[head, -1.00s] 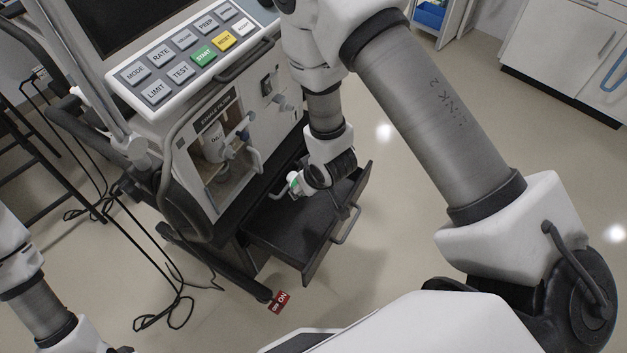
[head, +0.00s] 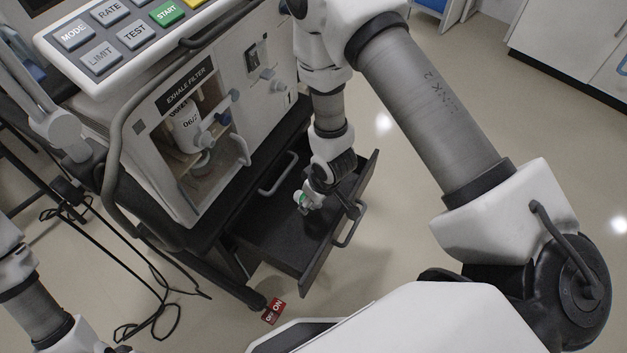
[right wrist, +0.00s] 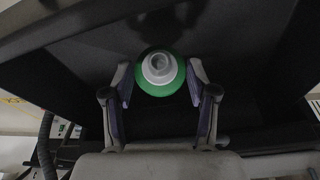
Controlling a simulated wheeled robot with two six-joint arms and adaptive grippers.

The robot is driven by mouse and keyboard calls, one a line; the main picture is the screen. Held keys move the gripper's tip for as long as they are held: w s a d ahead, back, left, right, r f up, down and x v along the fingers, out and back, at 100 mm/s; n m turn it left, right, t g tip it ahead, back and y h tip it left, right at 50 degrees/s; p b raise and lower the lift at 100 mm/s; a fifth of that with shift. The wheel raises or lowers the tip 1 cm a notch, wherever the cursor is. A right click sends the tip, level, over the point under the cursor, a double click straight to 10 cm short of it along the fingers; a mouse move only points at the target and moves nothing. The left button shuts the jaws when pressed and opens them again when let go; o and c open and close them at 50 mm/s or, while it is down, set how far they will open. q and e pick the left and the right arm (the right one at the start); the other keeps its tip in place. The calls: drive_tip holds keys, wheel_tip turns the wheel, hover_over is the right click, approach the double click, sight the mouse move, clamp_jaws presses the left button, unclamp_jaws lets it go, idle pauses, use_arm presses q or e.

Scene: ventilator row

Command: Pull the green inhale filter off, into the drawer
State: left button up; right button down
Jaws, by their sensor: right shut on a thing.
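The green inhale filter (right wrist: 160,74) is between the two fingers of my right gripper (right wrist: 160,98) in the right wrist view, its grey-white port facing the camera. In the head view the right gripper (head: 318,200) points down over the open drawer (head: 277,239), with the filter's white and green side (head: 301,198) showing at its left. The gripper is shut on the filter. The dark drawer walls surround it in the wrist view; whether the filter touches the drawer floor I cannot tell. My left arm shows at the lower left of the head view, but its gripper is not visible.
The ventilator (head: 190,100) stands behind the drawer, with a white exhale filter (head: 186,132) in its open compartment. The drawer's front handle (head: 348,228) sticks out. Floor to the right is clear.

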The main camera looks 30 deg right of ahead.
drive_tip(key=shift+w+f, duration=0.1)
drive_tip(key=shift+f, duration=0.2)
drive_tip(key=shift+c, duration=1.2)
unclamp_jaws()
drive_tip(key=shift+r, duration=0.1)
drive_tip(key=w+a+p+v, duration=0.1)
drive_tip(key=p+v, duration=0.7)
drive_tip(key=v, duration=1.1)
drive_tip(key=shift+w+d+r, duration=0.2)
drive_tip(key=shift+d+r, duration=0.1)
drive_tip(key=shift+r, duration=0.2)
